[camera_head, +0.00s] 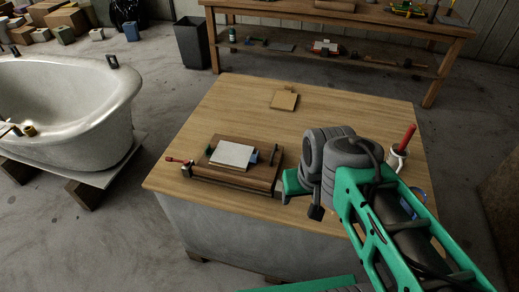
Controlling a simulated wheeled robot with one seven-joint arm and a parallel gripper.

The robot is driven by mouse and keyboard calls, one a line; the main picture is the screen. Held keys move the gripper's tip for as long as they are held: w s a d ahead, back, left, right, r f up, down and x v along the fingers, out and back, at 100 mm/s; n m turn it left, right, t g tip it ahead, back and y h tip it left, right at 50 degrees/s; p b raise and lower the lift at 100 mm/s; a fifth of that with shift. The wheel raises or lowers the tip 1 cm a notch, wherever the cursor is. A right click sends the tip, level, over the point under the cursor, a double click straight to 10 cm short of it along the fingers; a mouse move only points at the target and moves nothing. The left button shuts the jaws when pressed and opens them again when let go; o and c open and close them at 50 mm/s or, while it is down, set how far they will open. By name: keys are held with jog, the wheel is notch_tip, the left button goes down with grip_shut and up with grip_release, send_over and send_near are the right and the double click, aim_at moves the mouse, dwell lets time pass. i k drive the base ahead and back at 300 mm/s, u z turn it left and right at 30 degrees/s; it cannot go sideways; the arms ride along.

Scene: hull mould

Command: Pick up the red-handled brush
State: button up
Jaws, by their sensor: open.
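A red handle (407,136) stands tilted out of a white cup (396,160) at the right of the wooden table; what is at its lower end is hidden in the cup. Another red-handled tool (179,161) lies at the left edge of a dark wooden board; its head is too small to make out. I cannot tell which of the two is the brush. My gripper (302,196) is over the front middle of the table, between the board and the cup, apart from both red handles. It is open, and its fingers are partly hidden by my wrist.
The dark board (268,181) carries a white pad (232,155) and small items. A small wooden plaque (284,100) lies at the back of the table (340,105). A blue rimmed item (419,193) is partly behind my arm. A white tub-like hull (70,100) stands left.

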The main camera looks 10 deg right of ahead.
aim_at(410, 131)
jog(key=z, duration=0.25)
jog(key=k, duration=0.7)
jog(key=u, duration=0.95)
jog(key=i, duration=0.9)
jog(key=z, duration=0.55)
jog(key=k, duration=1.2)
jog(key=z, duration=0.55)
jog(key=i, duration=0.9)
jog(key=z, duration=0.85)
